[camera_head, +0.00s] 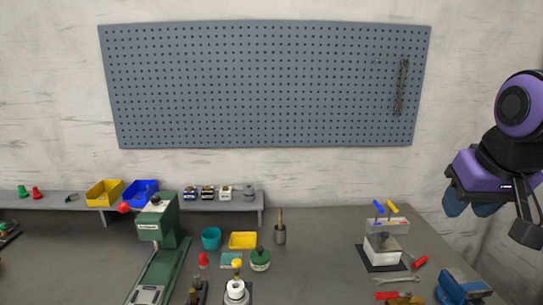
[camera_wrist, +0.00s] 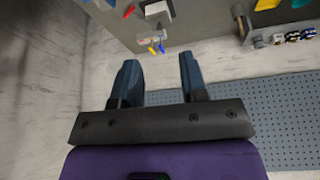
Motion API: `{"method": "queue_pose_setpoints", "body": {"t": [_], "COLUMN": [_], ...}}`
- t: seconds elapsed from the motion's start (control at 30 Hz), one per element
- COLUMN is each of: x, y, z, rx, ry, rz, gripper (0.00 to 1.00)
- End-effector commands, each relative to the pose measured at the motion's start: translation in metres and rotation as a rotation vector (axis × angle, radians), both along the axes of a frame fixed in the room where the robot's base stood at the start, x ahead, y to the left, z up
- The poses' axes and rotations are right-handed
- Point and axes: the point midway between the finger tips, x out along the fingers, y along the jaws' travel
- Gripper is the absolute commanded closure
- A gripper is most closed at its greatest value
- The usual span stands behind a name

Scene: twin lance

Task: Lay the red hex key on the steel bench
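A small rack (camera_head: 388,227) on a white block stands on the right part of the steel bench (camera_head: 322,270). It holds a blue hex key (camera_head: 379,206) and a yellow hex key (camera_head: 391,207); no red one shows in it. A red-handled piece (camera_head: 419,262) lies on the bench right of the rack; I cannot tell whether it is the red hex key. My gripper (camera_head: 470,209) is raised at the right, beyond the bench's right edge. In the wrist view my gripper (camera_wrist: 158,82) has its fingers apart with nothing between them.
A wrench (camera_head: 397,280), a red-handled tool (camera_head: 390,295) and a blue vise (camera_head: 463,287) are near the rack. A green press (camera_head: 165,245), a teal cup (camera_head: 211,238) and a yellow tray (camera_head: 243,240) stand further left. Bare bench lies between them and the rack.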

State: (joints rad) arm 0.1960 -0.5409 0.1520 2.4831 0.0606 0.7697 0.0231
Motion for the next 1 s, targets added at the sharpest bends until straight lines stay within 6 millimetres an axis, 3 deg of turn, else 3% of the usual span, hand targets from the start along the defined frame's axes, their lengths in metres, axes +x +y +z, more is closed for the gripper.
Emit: {"method": "queue_pose_setpoints", "body": {"t": [0.1,0.33,1.0], "x": [-0.032,-0.067,-0.072], "y": [0.003,0.001,0.0], "z": [0.012,0.019,0.019], "rx": [0.0,0.011,0.013], "ry": [-0.023,-0.035,-0.036], "rz": [0.049,0.101,0.108], "gripper": [0.6,0.6,0.6]}}
